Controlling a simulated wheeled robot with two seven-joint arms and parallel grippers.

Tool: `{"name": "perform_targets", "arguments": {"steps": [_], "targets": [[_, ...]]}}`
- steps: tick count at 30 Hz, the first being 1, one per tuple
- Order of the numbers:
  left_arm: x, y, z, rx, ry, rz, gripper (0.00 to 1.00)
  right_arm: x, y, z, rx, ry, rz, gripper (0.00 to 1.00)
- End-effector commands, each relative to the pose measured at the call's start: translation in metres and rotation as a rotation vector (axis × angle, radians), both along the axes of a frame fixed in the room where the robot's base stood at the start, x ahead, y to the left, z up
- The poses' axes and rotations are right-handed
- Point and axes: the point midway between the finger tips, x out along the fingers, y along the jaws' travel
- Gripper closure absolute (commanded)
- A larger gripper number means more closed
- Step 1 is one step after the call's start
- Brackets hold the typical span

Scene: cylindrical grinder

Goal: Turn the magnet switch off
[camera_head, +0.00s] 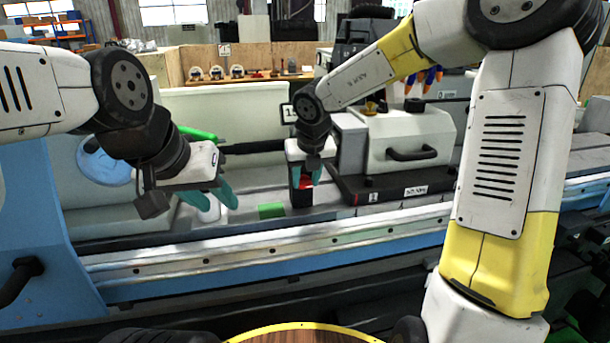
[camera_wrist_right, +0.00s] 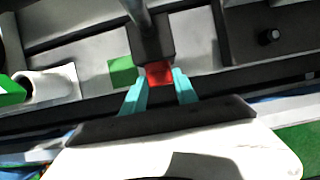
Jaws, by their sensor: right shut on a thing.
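The magnet switch is a small red part (camera_wrist_right: 159,73) on the front of a black block (camera_wrist_right: 152,42), which stands on the grey machine bed in the right wrist view. My right gripper (camera_wrist_right: 160,77) has its teal fingers on either side of the red part and is shut on it. In the head view the red part (camera_head: 306,182) shows between the fingers of the right gripper (camera_head: 307,175), above the dark block (camera_head: 301,198). The fingers hide part of the switch. My left gripper (camera_head: 211,198) is open and empty, well to the left of the block.
A green block (camera_head: 271,210) lies on the bed left of the black block. A light housing with a black handle (camera_head: 411,153) stands to the right. A pale rail (camera_head: 270,250) runs along the front.

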Motion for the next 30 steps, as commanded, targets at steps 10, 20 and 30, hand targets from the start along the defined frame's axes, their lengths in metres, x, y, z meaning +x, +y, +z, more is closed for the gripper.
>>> {"name": "perform_targets", "arguments": {"steps": [10,20,30], "targets": [[0.000,0.000,0.000,0.000,0.000,0.000,0.64,-0.001,0.005,0.001,-0.082,-0.020,0.005,1.00],[0.000,0.000,0.000,0.000,0.000,0.000,0.64,-0.003,0.013,-0.001,-0.339,-0.079,0.009,1.00],[0.000,0.000,0.000,0.000,0.000,0.000,0.64,-0.004,0.019,-0.006,-0.655,-0.151,0.006,1.00]]}}
